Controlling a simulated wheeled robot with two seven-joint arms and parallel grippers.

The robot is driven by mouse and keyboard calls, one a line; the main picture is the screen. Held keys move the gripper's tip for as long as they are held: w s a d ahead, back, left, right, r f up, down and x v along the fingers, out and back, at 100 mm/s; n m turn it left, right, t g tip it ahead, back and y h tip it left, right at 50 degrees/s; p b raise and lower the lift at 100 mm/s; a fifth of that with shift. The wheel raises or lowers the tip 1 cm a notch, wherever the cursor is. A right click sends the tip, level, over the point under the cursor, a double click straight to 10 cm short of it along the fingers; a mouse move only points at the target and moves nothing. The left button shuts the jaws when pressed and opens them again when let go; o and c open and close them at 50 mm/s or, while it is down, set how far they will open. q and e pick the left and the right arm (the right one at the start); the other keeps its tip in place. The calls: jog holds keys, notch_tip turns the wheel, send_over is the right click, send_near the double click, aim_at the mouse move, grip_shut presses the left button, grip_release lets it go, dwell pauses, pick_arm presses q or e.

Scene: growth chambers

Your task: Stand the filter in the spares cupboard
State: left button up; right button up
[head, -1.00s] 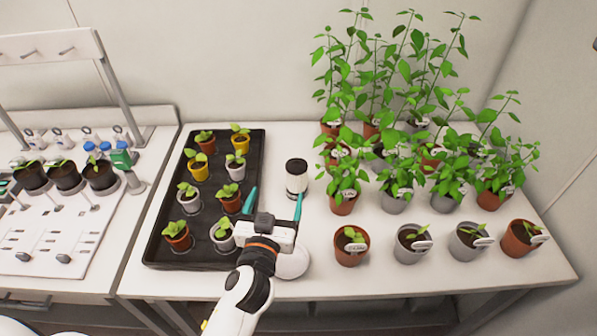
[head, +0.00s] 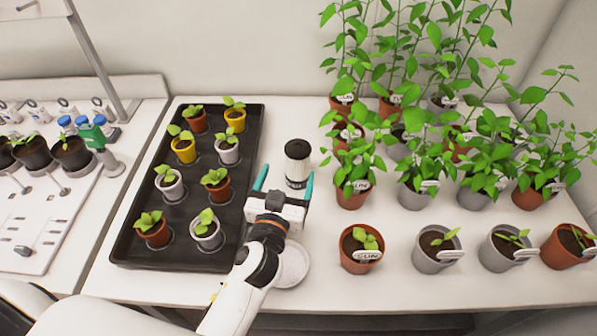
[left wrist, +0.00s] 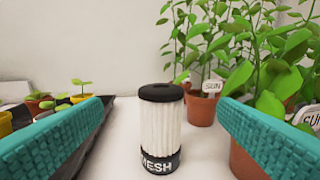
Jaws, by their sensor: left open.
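The filter (head: 298,166) is a white pleated cylinder with a black top cap and a black lower band. It stands upright on the white table, between the black tray and the potted plants. In the left wrist view the filter (left wrist: 160,128) stands ahead, between the fingers, with "MESH" lettering on its band. My left gripper (head: 284,184) is open, its teal fingers pointing at the filter with nothing held. The fingertips are just short of the filter or beside its near side; I cannot tell which. My right gripper and the spares cupboard are not in view.
A black tray (head: 128,240) with several potted seedlings lies left of the filter. Several potted plants, some tall, stand to the right, the nearest a brown pot (head: 361,250). A white saucer (head: 290,266) lies beside my left wrist. A white bench (head: 50,225) stands at far left.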

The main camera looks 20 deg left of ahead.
aim_at(294, 159)
pick_arm(q)
jog(key=shift+w+f, duration=0.35)
jog(key=shift+w, duration=0.15)
jog(key=w, duration=0.2)
jog(key=w+p, duration=0.1)
jog(key=w, duration=0.1)
jog(key=w+p, duration=0.1)
jog(key=w, duration=0.1)
jog(key=shift+w+a, duration=0.15)
jog(key=shift+a, duration=0.15)
jog(key=w, duration=0.2)
jog(key=w+p, duration=0.1)
jog(key=w, duration=0.1)
jog(key=shift+w+a+f+p, duration=0.15)
jog(key=shift+w+p, duration=0.15)
jog(key=shift+w, duration=0.1)
jog(key=shift+s, duration=0.1)
jog(key=shift+c, duration=1.1)
jog(key=c, duration=1.4)
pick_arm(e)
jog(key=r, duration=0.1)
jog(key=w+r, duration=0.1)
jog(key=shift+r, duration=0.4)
